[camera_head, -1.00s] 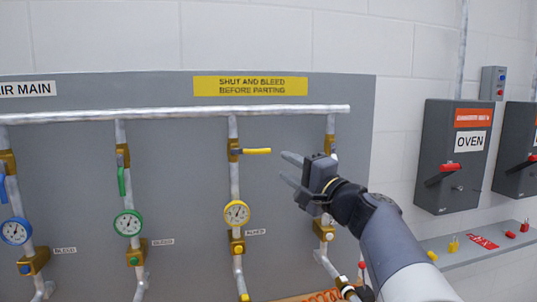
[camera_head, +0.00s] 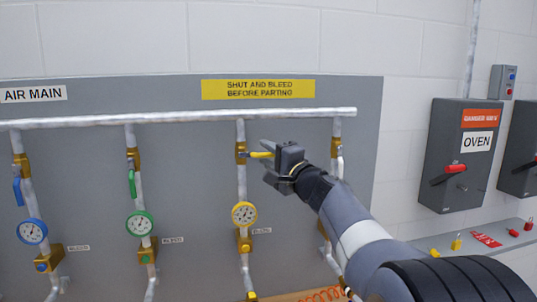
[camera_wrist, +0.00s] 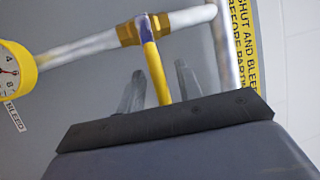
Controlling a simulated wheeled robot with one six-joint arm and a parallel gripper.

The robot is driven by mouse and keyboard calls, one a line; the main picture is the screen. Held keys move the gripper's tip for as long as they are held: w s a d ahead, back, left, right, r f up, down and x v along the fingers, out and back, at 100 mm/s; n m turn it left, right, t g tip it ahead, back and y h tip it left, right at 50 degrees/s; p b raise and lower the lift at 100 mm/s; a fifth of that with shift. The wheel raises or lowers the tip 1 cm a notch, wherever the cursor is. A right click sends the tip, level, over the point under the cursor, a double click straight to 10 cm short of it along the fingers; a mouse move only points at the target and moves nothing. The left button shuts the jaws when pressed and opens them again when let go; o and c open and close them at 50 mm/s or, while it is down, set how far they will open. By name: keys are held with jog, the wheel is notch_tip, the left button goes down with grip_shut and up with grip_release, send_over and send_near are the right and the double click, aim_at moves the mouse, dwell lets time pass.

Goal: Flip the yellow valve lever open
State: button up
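The yellow valve lever (camera_head: 261,155) sticks out sideways to the right from its brass valve body (camera_head: 241,152) on the yellow-gauge pipe. In the wrist view the lever (camera_wrist: 154,70) runs from the brass fitting (camera_wrist: 143,30) down between the two fingers. My gripper (camera_head: 266,160) is at the lever's outer end. In the wrist view my gripper (camera_wrist: 160,92) is open, with a finger on each side of the lever and a visible gap on both sides. The lever's outer end is hidden behind the gripper body.
The yellow gauge (camera_head: 244,214) sits below on the same pipe. A green lever (camera_head: 132,184) and a blue lever (camera_head: 17,191) hang down on the pipes to the left. A horizontal header pipe (camera_head: 180,117) runs above. The grey OVEN box (camera_head: 459,155) is at the right.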

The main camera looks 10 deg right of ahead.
jog(key=shift+c, duration=0.3)
grip_shut()
jog(key=shift+f+b, duration=0.2)
jog(key=shift+b, duration=0.25)
